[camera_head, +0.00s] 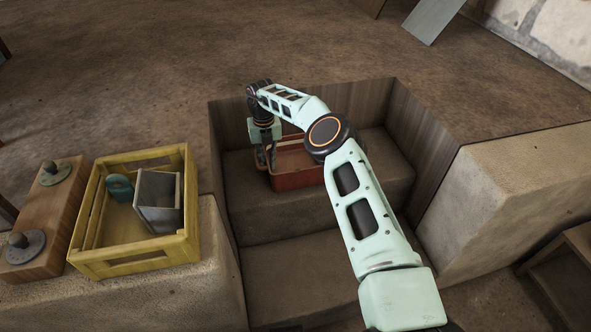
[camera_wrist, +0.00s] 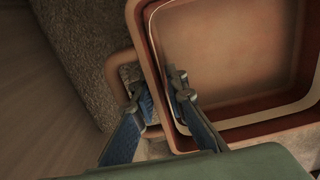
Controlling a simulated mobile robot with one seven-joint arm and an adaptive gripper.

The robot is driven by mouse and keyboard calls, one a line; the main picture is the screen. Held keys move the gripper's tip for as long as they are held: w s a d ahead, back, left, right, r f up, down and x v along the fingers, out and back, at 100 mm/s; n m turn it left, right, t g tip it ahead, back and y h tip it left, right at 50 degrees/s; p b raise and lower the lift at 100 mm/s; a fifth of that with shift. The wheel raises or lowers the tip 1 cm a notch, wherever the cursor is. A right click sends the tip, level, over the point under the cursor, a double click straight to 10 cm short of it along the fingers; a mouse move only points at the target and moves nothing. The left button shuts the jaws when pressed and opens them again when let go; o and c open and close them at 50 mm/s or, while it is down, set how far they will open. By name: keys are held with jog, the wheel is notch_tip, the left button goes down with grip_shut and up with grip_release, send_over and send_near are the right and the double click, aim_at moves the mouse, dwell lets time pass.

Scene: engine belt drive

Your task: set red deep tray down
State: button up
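The red deep tray (camera_head: 297,178) is upright over the upper step inside the sunken stairwell, partly hidden by my arm. I cannot tell whether its base touches the step. My gripper (camera_head: 267,160) points down at the tray's left side. In the wrist view the tray (camera_wrist: 235,50) looks empty. There my gripper (camera_wrist: 158,92) has one finger outside, by the side handle (camera_wrist: 112,70), and one inside, with the tray wall between them. The fingers look closed on that wall.
The stairwell's wooden side walls (camera_head: 428,135) stand close around the tray. A lower step (camera_head: 295,280) is clear. At left, a yellow crate (camera_head: 135,262) holds a grey bin (camera_head: 158,205) and a teal item (camera_head: 120,187). A wooden block with metal knobs (camera_head: 48,215) stands beside it.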

jog(key=shift+r, duration=0.1)
grip_shut()
dwell(0.4)
